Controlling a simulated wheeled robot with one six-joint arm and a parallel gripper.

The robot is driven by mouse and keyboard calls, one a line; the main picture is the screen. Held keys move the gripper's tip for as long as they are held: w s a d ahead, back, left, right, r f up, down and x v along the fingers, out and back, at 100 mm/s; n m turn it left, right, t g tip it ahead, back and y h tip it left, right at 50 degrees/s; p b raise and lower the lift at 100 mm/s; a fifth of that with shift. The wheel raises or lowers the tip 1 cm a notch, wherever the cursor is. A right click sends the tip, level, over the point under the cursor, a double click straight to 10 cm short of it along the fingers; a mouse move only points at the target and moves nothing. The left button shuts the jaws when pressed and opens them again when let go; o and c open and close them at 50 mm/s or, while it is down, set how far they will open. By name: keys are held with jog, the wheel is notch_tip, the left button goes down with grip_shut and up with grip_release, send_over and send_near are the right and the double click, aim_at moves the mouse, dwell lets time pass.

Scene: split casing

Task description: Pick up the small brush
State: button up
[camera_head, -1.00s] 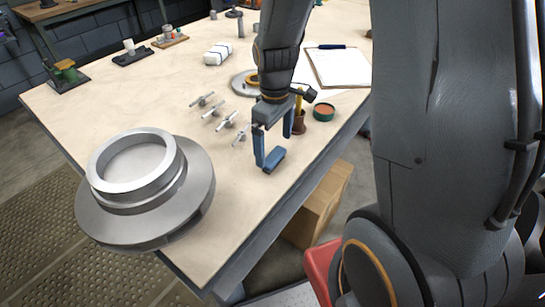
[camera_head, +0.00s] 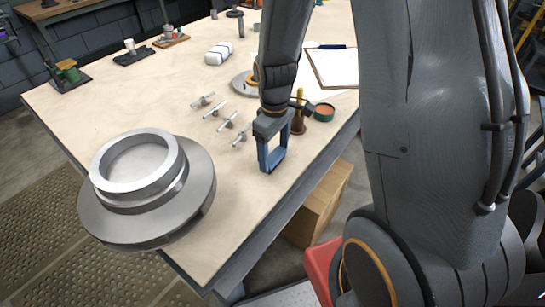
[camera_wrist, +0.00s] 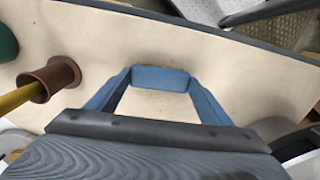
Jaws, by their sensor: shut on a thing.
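The small brush shows as a plain blue block between the fingertips in the wrist view (camera_wrist: 161,79); no bristles show. In the head view it sits low between the blue fingers of my gripper (camera_head: 272,160), near the table's right edge. My gripper points down and is shut on the block, one finger at each end. I cannot tell whether it rests on the table or hangs just above it.
Several metal bolts (camera_head: 227,122) lie to the left. A large flanged ring (camera_head: 103,219) fills the front left of the table (camera_head: 225,185).

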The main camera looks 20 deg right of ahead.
aim_at(274, 156)
jog(key=shift+r, duration=0.1)
notch_tip(274, 156, up, 10)
jog(key=b, duration=0.1)
dwell(0.6)
